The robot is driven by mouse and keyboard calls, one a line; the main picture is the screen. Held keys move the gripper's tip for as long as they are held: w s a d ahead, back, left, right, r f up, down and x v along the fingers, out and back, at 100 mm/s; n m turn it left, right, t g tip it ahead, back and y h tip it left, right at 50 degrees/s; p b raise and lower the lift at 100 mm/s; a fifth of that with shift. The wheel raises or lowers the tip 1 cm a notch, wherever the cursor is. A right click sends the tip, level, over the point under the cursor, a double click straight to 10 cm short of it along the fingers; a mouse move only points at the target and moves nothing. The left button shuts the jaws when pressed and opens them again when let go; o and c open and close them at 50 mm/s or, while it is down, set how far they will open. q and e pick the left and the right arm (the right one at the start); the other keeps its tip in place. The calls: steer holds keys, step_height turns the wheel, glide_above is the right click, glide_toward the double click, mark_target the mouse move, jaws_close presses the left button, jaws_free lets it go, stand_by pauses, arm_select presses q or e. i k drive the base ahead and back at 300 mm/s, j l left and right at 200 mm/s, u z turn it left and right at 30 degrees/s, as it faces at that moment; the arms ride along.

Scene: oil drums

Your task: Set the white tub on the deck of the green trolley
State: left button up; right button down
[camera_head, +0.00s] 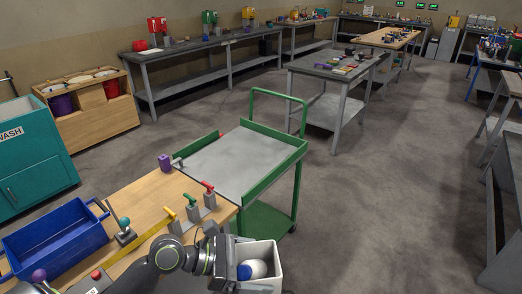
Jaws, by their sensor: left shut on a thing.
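The white tub (275,269) is at the bottom middle, beyond the edge of the wooden bench and in front of the trolley. It looks upright, and a blue and white thing lies inside it. My left gripper (236,260) is shut on the tub's left side; its fingertips are partly hidden. The green trolley (270,181) stands just past the bench, with a bare grey deck (235,163), raised green edges and a tall green handle at its far end. My right gripper is not in view.
The wooden bench (150,207) carries a blue tray (54,240), colored-handled levers (190,209) and a purple-topped piece (165,162) close to the trolley. A grey table (335,75) stands behind the trolley. The floor to its right is clear.

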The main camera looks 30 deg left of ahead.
mark_target(240, 158)
steer(key=i, duration=1.2)
steer(key=i+u, duration=0.5)
steer(key=i+l+u, duration=0.3)
steer(key=i+u, duration=0.2)
steer(key=i, duration=0.15)
steer(key=i+j+u, duration=0.15)
steer(key=i+u, duration=0.4)
steer(key=i+j, duration=0.05)
steer(key=i, duration=0.05)
